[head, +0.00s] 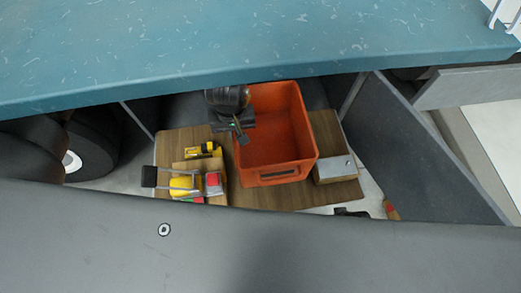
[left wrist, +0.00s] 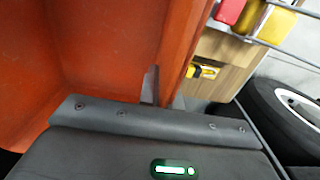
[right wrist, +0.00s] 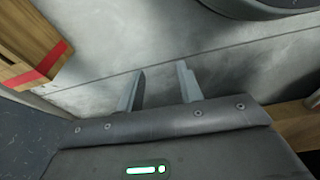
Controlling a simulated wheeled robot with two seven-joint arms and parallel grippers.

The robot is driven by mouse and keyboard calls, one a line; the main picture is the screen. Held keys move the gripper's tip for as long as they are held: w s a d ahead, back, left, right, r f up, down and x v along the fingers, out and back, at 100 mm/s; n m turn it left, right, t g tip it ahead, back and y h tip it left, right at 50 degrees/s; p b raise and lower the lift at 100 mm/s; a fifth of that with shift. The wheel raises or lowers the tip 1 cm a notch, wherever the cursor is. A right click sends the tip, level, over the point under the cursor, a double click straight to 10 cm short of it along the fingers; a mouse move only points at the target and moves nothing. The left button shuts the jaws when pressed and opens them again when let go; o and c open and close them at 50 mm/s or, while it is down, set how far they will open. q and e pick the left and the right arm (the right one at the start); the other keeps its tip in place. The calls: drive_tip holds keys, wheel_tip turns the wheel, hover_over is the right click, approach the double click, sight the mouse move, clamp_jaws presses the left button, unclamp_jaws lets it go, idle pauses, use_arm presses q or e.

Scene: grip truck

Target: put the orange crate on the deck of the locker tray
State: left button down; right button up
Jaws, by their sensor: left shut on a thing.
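The orange crate (head: 292,125) is open-topped and looks empty in the head view, over the wooden deck of the locker tray (head: 172,144). Whether its base touches the deck is hidden. My left gripper (head: 241,134) is at the crate's left wall. In the left wrist view its fingers (left wrist: 164,92) are shut on that wall, one on each side, and the crate (left wrist: 95,50) fills the left of that view. My right gripper (right wrist: 160,85) is open and empty, with bare grey surface beyond its fingers.
A yellow tool (head: 203,149) and a box with yellow and red items (head: 186,186) stand left of the crate. A cardboard-coloured box (head: 336,169) is close on its right. A teal surface (head: 250,40) overhangs the back. A wheel (head: 90,145) is at left, a grey panel (head: 430,150) at right.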

use_arm(q)
wheel_tip(320, 180, down, 5)
drive_tip(key=shift+d+r, duration=0.1)
drive_tip(key=shift+r, duration=0.1)
drive_tip(key=shift+f+b, duration=0.3)
drive_tip(key=shift+f, duration=0.15)
use_arm(e)
drive_tip(key=shift+w+r, duration=0.15)
drive_tip(key=shift+r, duration=0.5)
use_arm(q)
wheel_tip(320, 180, down, 4)
drive_tip(key=shift+r+b, duration=0.2)
drive_tip(key=shift+b, duration=0.15)
drive_tip(key=shift+f, duration=0.2)
drive_tip(key=c, duration=1.7)
unclamp_jaws()
drive_tip(key=shift+c, duration=0.2)
drive_tip(key=shift+o, duration=0.7)
use_arm(e)
drive_tip(key=shift+w+v, duration=0.25)
drive_tip(key=shift+v, duration=0.8)
drive_tip(key=shift+r, duration=0.1)
